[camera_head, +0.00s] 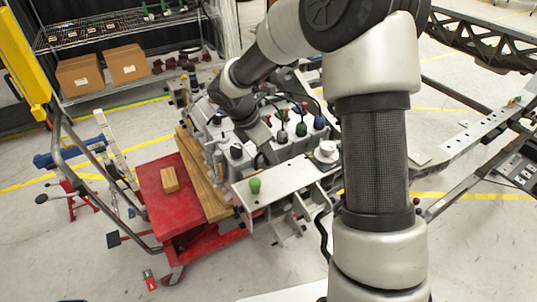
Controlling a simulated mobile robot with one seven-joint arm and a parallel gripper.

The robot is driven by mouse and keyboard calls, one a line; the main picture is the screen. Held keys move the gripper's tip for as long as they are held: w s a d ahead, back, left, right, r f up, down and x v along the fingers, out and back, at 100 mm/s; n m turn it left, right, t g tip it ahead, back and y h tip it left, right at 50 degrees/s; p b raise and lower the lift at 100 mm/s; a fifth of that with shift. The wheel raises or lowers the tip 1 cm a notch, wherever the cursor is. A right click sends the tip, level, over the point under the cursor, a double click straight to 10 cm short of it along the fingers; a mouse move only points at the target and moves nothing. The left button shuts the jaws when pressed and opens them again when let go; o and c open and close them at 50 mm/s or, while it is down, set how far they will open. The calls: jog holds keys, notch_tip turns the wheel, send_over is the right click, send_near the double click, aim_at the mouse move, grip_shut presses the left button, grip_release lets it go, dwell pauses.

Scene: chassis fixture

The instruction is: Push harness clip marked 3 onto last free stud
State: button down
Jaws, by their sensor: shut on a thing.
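My gripper (264,152) reaches down over the front part of the grey chassis fixture (217,132). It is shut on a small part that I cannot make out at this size. Several knob-like pieces with dark, red, blue and green colours stand on the fixture, among them a blue-topped one (319,122) and a dark green one (301,129), to the right of my gripper. A dark round piece (236,151) stands to its left. No number 3 can be read, and I cannot tell which stud is free.
A pale plate (288,184) in front carries a green knob (255,185) and a white round piece (326,152). A red cart top (165,200) with a wooden block (170,179) stands at left. My arm hides the area right of the plate.

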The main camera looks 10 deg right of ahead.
jog(key=w+n+t+y+p, duration=0.1)
jog(key=w+n, duration=0.3)
jog(key=w, duration=0.4)
jog(key=w+a+n+t+y+p, duration=0.1)
jog(key=w+n+p, duration=0.2)
jog(key=w, duration=0.5)
jog(key=w+a+f+n+t+y+p, duration=0.1)
jog(key=w+n+p, duration=0.2)
jog(key=w+n, duration=0.2)
jog(key=shift+w+a+f, duration=0.1)
jog(key=shift+w, duration=1.8)
jog(key=shift+f+b, duration=1.2)
jog(key=shift+f, duration=0.75)
jog(key=shift+f, duration=0.25)
jog(key=shift+f+b, duration=0.55)
jog(key=shift+f, duration=0.2)
jog(key=shift+s+f+b, duration=0.1)
jog(key=shift+f+b, duration=0.3)
jog(key=shift+f, duration=0.25)
jog(key=c, duration=1.5)
grip_release()
jog(key=shift+r, duration=0.1)
